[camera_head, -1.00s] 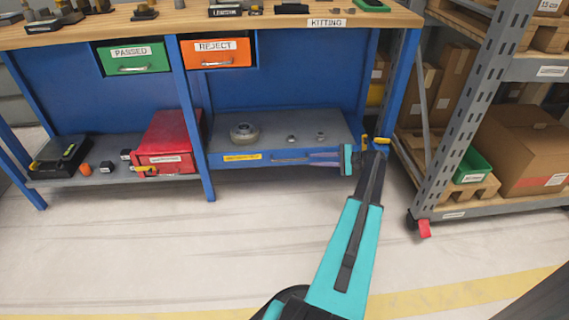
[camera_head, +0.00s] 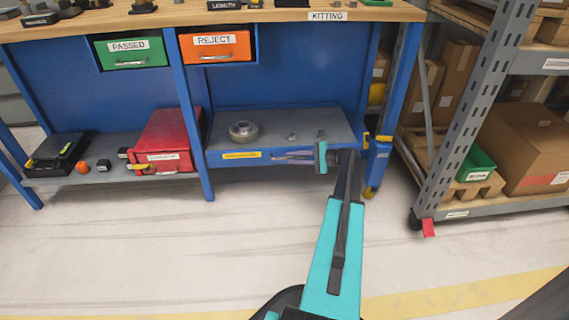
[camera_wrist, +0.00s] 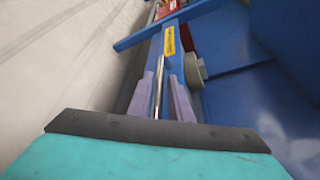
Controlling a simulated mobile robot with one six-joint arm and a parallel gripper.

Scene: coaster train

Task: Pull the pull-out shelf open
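The pull-out shelf (camera_head: 286,122) is a grey board with a blue front edge and a yellow label, low under the right half of the bench. A thin metal handle (camera_wrist: 160,80) runs along its front. My gripper (camera_head: 279,157) reaches in from the right along that front, at handle height. In the wrist view its two purple fingers (camera_wrist: 162,82) are apart, with the handle bar between them. I cannot tell whether either finger touches the bar. The gripper partly hides the handle in the head view. The shelf appears pushed in under the bench.
A round metal part (camera_head: 243,131) and small pieces sit on the shelf. A red box (camera_head: 166,142) stands on the lower board left of the bench leg (camera_head: 192,120). A grey rack (camera_head: 470,130) stands close on the right. The floor (camera_head: 190,245) in front is clear.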

